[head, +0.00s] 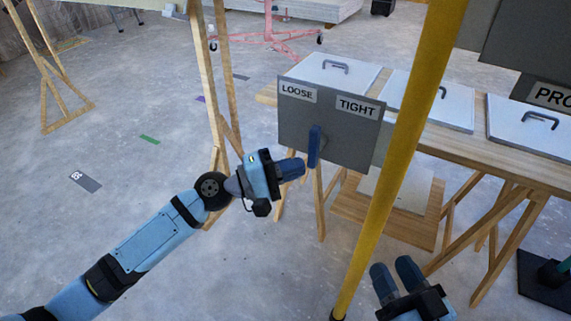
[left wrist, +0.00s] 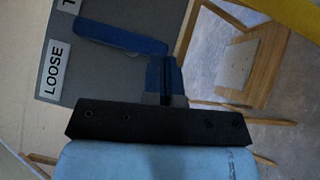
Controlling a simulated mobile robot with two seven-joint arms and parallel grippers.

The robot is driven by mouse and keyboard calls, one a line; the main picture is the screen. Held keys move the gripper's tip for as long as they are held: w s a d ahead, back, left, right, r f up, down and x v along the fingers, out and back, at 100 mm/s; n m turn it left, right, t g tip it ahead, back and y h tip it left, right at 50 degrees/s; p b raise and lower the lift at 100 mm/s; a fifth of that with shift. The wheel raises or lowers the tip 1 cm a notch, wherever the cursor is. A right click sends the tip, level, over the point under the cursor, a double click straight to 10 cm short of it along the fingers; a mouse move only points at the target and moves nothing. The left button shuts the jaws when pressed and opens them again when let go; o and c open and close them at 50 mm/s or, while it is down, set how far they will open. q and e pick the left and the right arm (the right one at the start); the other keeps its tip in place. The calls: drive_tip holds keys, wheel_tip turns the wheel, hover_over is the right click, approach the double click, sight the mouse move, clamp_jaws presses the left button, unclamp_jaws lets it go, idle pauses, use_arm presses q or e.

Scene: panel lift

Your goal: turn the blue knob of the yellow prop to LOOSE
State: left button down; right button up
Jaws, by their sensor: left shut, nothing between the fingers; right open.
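The yellow prop (head: 403,150) is a leaning yellow pole, with a grey plate (head: 290,125) beside it marked LOOSE on the left and TIGHT on the right. The blue knob (head: 314,147) is a bar standing nearly upright on the plate, below and between the two labels. It also shows in the left wrist view (left wrist: 120,37), with the LOOSE label (left wrist: 54,64). My left gripper (head: 302,168) is shut and empty, its tips close to the knob's lower end. I cannot tell whether they touch. My right gripper (head: 393,267) is open and empty, right of the pole's lower part.
A wooden trestle table (head: 480,150) behind the plate carries white panels (head: 435,98) with handles. A wooden frame (head: 205,75) stands behind my left arm. A pink wheeled stand (head: 270,30) is at the back. The floor at left is mostly clear.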

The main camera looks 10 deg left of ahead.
use_arm(q)
drive_tip(key=n+t+b, duration=0.1)
drive_tip(key=b, duration=0.1)
drive_tip(key=d+n+t+h+b, duration=0.1)
drive_tip(key=b, duration=0.1)
drive_tip(key=f+n+t+b, duration=0.1)
drive_tip(key=n+b, duration=0.1)
drive_tip(key=shift+s+d+f+h, duration=0.1)
drive_tip(key=shift+s+d+h, duration=0.2)
drive_tip(key=shift+h, duration=0.1)
drive_tip(key=shift+d+n+t+b, duration=0.35)
drive_tip(key=shift+n+b, duration=0.15)
drive_tip(key=shift+b, duration=0.4)
use_arm(e)
wheel_tip(320, 180, down, 8)
drive_tip(key=a+n+g, duration=0.1)
drive_tip(key=g, duration=0.2)
drive_tip(key=shift+w+f+y, duration=0.15)
drive_tip(key=shift+y, duration=0.25)
use_arm(q)
drive_tip(key=shift+s, duration=0.1)
use_arm(e)
drive_tip(key=shift+a, duration=0.1)
